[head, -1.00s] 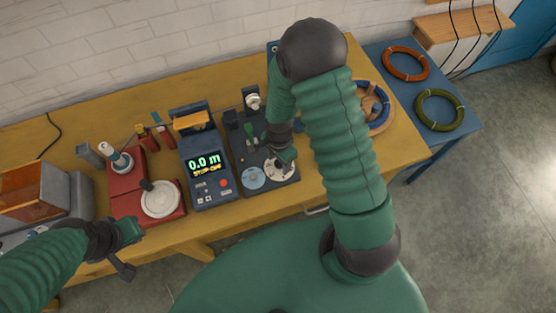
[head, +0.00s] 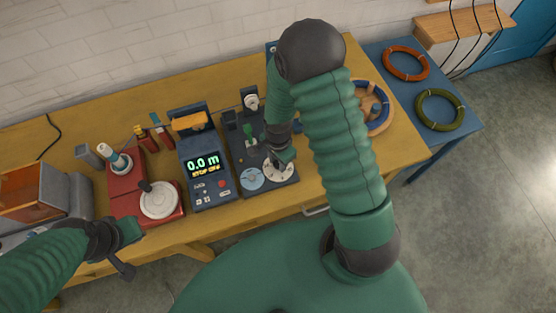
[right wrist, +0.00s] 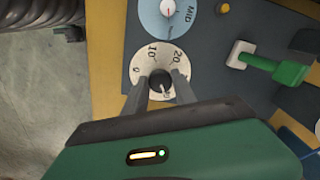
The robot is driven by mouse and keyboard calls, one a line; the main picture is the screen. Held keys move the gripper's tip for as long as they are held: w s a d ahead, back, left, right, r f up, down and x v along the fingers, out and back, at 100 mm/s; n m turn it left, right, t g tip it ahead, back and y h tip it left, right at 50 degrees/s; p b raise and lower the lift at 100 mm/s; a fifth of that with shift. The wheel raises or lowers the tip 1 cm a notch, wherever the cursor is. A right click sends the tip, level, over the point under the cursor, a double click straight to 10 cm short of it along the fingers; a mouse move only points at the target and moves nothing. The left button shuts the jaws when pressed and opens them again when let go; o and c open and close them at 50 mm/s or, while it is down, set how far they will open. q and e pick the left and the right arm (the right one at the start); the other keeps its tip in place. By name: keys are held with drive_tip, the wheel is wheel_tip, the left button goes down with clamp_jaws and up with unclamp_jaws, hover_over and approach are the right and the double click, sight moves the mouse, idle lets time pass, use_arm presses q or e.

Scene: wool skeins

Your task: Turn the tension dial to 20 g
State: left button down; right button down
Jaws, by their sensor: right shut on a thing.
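The tension dial (right wrist: 145,65) is a white disc with black marks and a dark central knob (right wrist: 158,82). In the right wrist view 10 and 20 read clearly on its upper part; lower marks are partly hidden by the fingers. I cannot make out a pointer or the set value. My right gripper (right wrist: 160,90) is shut on the knob, one finger on each side. In the head view the dial (head: 284,174) lies on a dark panel, partly covered by my right gripper (head: 279,161). My left gripper (head: 125,250) hangs at the table's front edge, apart from the dial; its fingers are unclear.
A blue-white disc gauge marked MID (right wrist: 170,12) sits beside the dial. A green-handled lever (right wrist: 275,65) is close by. A blue counter reading 0.0 m (head: 205,165) and a red unit with a white disc (head: 160,200) stand to the left.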

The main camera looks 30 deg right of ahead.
drive_tip(key=shift+w+r+n, duration=0.1)
drive_tip(key=shift+w+n, duration=0.05)
drive_tip(key=shift+n, duration=0.35)
drive_tip(key=n+p, duration=0.1)
drive_tip(key=n, duration=0.4)
drive_tip(key=shift+d, duration=0.1)
drive_tip(key=n+p, duration=0.1)
drive_tip(key=n, duration=0.4)
drive_tip(key=shift+w+r+n, duration=0.1)
drive_tip(key=shift+n, duration=0.2)
drive_tip(key=n+p, duration=0.1)
drive_tip(key=n, duration=0.5)
drive_tip(key=shift+p, duration=0.4)
drive_tip(key=n+p, duration=0.1)
drive_tip(key=n, duration=0.4)
drive_tip(key=shift+w+n, duration=0.1)
drive_tip(key=shift+n, duration=0.3)
drive_tip(key=c, duration=1.3)
unclamp_jaws()
drive_tip(key=shift+c, duration=0.2)
drive_tip(key=o, duration=0.3)
